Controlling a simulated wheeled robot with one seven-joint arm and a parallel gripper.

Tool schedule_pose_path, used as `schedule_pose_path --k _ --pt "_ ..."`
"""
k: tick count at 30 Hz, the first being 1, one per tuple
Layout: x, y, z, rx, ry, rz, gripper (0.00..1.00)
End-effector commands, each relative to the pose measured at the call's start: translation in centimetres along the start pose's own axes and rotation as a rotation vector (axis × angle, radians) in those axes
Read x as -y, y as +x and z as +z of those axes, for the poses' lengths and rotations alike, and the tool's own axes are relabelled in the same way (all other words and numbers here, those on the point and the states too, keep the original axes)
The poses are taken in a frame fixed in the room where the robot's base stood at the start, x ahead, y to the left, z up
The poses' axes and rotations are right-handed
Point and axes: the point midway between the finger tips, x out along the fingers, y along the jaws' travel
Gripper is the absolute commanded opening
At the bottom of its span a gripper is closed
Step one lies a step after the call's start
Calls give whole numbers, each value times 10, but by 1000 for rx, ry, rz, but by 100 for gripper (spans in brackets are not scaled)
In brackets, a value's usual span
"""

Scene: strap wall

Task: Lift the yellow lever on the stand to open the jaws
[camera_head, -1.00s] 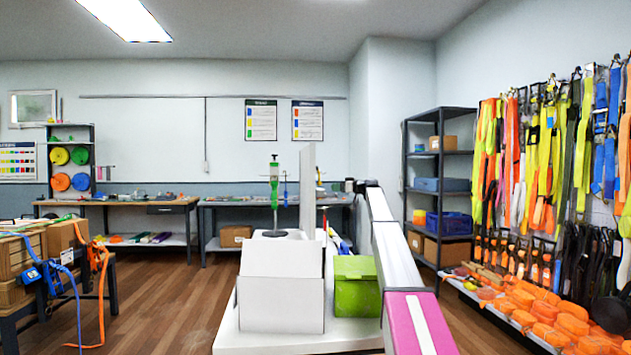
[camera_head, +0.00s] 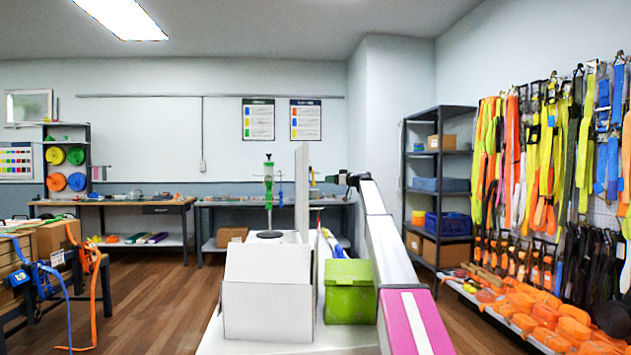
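A slim upright stand (camera_head: 268,208) with a green body and a dark round base is on the white surface, behind a white box. A small yellow-orange piece (camera_head: 312,182) shows just right of a tall white panel; I cannot tell whether it is the yellow lever. The panel may hide more of it, and the jaws cannot be made out. My arm reaches away from the right foreground. My gripper (camera_head: 334,179) is at its far end, small and dark, pointing left towards the yellow-orange piece. I cannot see whether they touch or how the fingers stand.
A white box (camera_head: 265,308), a tall white panel (camera_head: 302,195) and a green bin (camera_head: 349,300) stand on the near white surface (camera_head: 300,348). A shelf rack (camera_head: 440,200) and a wall of hanging straps (camera_head: 560,150) are on the right. Open floor (camera_head: 165,300) lies left.

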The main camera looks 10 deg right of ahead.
Motion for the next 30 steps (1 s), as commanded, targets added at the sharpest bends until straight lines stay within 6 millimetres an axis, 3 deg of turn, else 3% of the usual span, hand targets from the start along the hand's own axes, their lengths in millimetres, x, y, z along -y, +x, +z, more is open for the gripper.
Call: schedule_pose_path --k 15,19,27,30 --pt "-1 84 0 1 0 -1 37" --pt "0 93 0 0 0 -1 37" --pt "0 94 0 0 0 0 37" --pt "0 94 0 1 0 0 5"
